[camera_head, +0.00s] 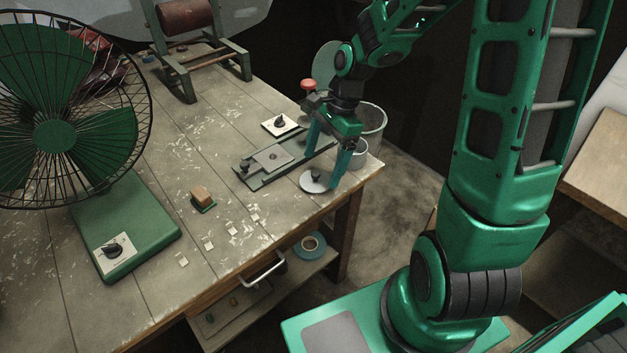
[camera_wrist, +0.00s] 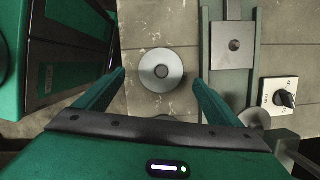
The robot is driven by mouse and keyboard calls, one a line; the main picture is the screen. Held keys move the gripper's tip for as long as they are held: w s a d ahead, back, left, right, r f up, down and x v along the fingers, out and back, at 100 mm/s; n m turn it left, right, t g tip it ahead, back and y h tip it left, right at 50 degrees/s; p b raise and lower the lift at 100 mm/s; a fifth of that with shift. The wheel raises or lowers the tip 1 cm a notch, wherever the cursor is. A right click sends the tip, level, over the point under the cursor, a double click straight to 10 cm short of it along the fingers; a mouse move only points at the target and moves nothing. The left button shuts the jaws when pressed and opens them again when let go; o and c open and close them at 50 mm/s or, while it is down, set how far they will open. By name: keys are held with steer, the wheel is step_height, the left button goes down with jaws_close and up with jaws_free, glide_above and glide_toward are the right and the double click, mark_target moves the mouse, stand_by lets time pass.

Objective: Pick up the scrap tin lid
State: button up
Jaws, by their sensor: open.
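My gripper (camera_head: 325,165) is open and points down over the lid, with green fingers apart. The fingers (camera_wrist: 158,75) hold nothing in the wrist view. In the head view one finger passes close to the lid's right edge; whether it touches cannot be told.
A green rail fixture with a metal plate (camera_head: 271,157) stands left of the lid. A switch plate (camera_head: 280,124) is behind it. A grey bin (camera_head: 371,124) and a smaller tin (camera_head: 359,155) stand at the table's right edge. A caged fan (camera_head: 54,136) fills the left. Paper scraps litter the tabletop.

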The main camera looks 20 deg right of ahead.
mark_target(318, 172)
steer(key=x, duration=0.4)
steer(key=shift+w+a, duration=0.1)
steer(key=shift+c, duration=0.3)
steer(key=c, duration=1.1)
steer(key=shift+r, duration=0.1)
